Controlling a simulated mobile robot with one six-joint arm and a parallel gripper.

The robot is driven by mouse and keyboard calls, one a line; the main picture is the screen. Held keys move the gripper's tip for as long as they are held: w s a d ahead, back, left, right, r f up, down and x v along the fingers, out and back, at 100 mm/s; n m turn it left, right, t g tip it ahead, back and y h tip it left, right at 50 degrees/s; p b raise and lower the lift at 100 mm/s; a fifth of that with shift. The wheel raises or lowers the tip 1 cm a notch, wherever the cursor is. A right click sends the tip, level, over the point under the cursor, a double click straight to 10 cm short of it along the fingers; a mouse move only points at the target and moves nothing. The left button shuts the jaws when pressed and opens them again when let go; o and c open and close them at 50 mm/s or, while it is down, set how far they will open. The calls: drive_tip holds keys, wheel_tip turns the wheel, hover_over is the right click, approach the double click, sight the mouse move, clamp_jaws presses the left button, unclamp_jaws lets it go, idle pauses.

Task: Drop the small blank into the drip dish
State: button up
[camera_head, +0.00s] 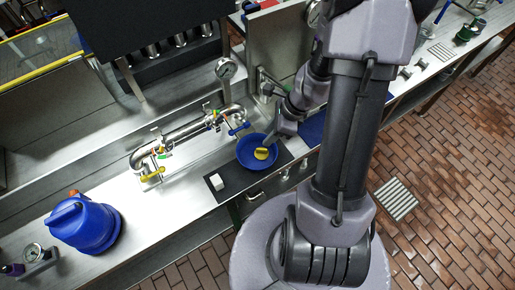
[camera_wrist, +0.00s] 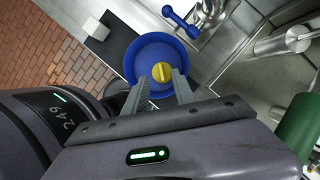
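A blue round drip dish (camera_head: 244,150) stands on a dark mat on the steel bench. It also shows in the wrist view (camera_wrist: 135,66). A small yellow round piece with a ridge or slot across its top, apparently the small blank (camera_head: 261,154), appears inside the dish. In the wrist view the yellow piece (camera_wrist: 162,71) shows near my fingertips. My gripper (camera_wrist: 170,75) is over the dish with its two fingers apart. The yellow piece looks to lie beyond the fingertips, and I see no firm grip on it. The exact gap between fingertips and piece is unclear.
A white block (camera_head: 216,182) sits on the dark mat (camera_head: 228,191) beside the dish. A steel pipe with coloured valve handles (camera_head: 185,133) and a gauge (camera_head: 226,69) stand behind. A blue jug (camera_head: 84,222) stands at the left. My arm hides part of the bench.

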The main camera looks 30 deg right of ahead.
drive_tip(key=p+v, duration=0.3)
drive_tip(key=v, duration=0.9)
drive_tip(key=shift+r+p, duration=0.25)
drive_tip(key=shift+p, duration=0.15)
drive_tip(key=s+a+r+n+t+h+b, duration=0.1)
drive_tip(key=s+a+r+n+b, duration=0.1)
drive_tip(key=a+n+b, duration=0.5)
drive_tip(key=s+a+r+n+t+b, duration=0.2)
drive_tip(key=s+a+n+b, duration=0.3)
drive_tip(key=a+n, duration=0.8)
drive_tip(key=n+b, duration=0.1)
drive_tip(key=b, duration=0.2)
drive_tip(key=shift+a+r+h, duration=0.2)
drive_tip(key=shift+r+h, duration=0.2)
drive_tip(key=shift+s, duration=0.1)
